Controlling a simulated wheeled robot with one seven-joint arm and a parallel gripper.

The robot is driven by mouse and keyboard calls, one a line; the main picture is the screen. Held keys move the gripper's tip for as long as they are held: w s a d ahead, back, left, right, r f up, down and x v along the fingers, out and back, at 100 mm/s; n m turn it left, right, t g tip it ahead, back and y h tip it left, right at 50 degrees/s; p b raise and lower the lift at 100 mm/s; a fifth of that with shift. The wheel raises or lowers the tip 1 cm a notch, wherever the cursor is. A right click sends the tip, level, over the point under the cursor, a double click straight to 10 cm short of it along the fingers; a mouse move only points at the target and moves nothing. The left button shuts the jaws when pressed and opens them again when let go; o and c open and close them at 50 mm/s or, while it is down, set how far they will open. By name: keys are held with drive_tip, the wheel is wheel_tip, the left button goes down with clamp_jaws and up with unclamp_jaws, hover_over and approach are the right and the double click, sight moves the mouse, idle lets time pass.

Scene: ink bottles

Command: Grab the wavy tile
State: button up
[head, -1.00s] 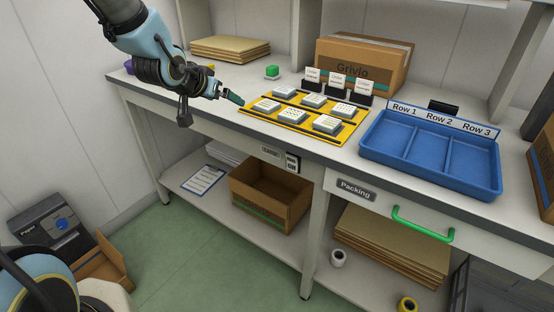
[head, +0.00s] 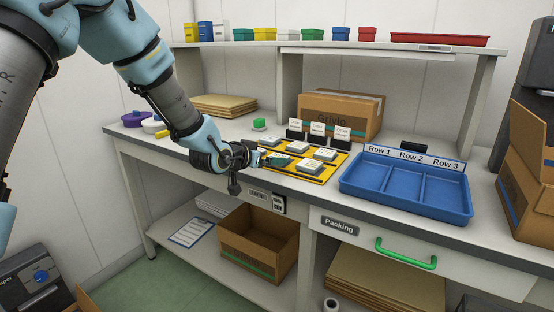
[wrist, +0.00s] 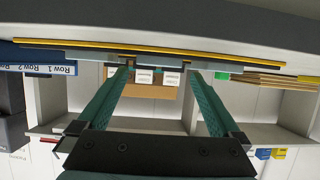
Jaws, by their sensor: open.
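Several pale grey square tiles sit in two rows on a yellow tray (head: 318,178) on the bench. The back row includes a middle tile (head: 297,147) and a right tile (head: 325,154); a front-right tile (head: 309,167) is also clear. Their surface marks are too small to tell which is wavy. My gripper (head: 276,160) is at the tray's front left, low over the front row, partly hiding tiles there. In the wrist view, my gripper (wrist: 157,70) has its two teal fingers wide apart with nothing held. The tray (wrist: 205,59) appears edge-on and upside down there, beyond the fingertips.
Small label cards (head: 317,129) in black holders stand behind the tray, before a cardboard box (head: 352,106). A blue three-row bin (head: 405,207) is to the right. A green block (head: 259,123) and brown folders (head: 225,104) lie behind left. A shelf (head: 260,45) runs above.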

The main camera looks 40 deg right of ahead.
drive_tip(key=x, duration=0.3)
drive_tip(key=shift+d+f, duration=0.1)
drive_tip(key=shift+d, duration=0.05)
drive_tip(key=shift+s, duration=0.1)
drive_tip(key=c, duration=1.4)
